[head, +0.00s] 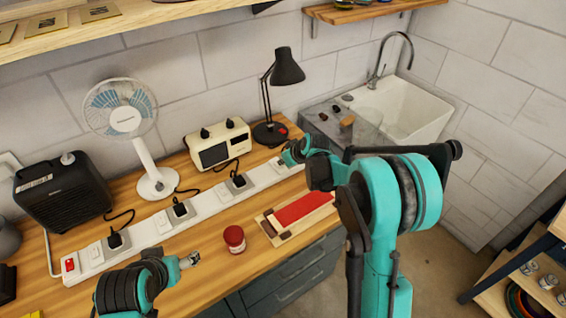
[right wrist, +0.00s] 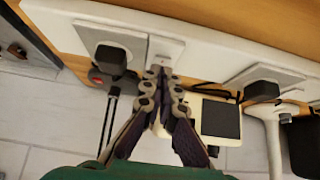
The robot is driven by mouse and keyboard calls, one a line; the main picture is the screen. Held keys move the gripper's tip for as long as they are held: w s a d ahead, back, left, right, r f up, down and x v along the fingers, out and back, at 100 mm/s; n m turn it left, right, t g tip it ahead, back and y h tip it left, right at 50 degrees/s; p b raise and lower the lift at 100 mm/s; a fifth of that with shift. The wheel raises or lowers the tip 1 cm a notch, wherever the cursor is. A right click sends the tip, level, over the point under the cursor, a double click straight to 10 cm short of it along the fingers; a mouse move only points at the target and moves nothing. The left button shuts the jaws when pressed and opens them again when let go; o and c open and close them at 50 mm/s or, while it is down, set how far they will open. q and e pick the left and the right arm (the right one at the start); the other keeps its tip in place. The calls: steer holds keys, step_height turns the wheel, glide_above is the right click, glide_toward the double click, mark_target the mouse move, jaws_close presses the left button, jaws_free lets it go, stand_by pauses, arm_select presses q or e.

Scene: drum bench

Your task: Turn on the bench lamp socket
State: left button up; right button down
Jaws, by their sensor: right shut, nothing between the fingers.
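The long white power strip (head: 211,201) runs along the bench with grey sockets and pale rocker switches. The black bench lamp (head: 287,70) stands behind its right end. My right gripper (head: 290,154) is over that end; in the right wrist view (right wrist: 161,74) its fingers are shut and empty. Their tips are at or just short of a white switch (right wrist: 166,50), beside a grey socket with a black plug (right wrist: 111,59). I cannot tell whether they touch, and the switch's position is unclear. My left gripper (head: 190,259) is low over the front of the bench, its opening unclear.
A black heater (head: 62,185), a white fan (head: 125,120) and a cream radio (head: 218,145) stand behind the strip. A red jar (head: 234,239) and a tray with a red pad (head: 303,208) lie in front. A sink (head: 395,110) is at the back right.

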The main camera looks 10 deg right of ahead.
steer(key=shift+r, duration=0.1)
steer(key=shift+r, duration=0.3)
step_height(320, 180, up, 3)
steer(key=p, duration=0.2)
steer(key=shift+s+r+p, duration=0.1)
steer(key=shift+s+p, duration=0.05)
steer(key=shift+p, duration=0.2)
steer(key=s+f+p+v, duration=0.1)
steer(key=v, duration=0.9)
steer(key=shift+s+d+f+p, duration=0.3)
steer(key=shift+s+d+p, duration=0.05)
steer(key=shift+d+p, duration=0.05)
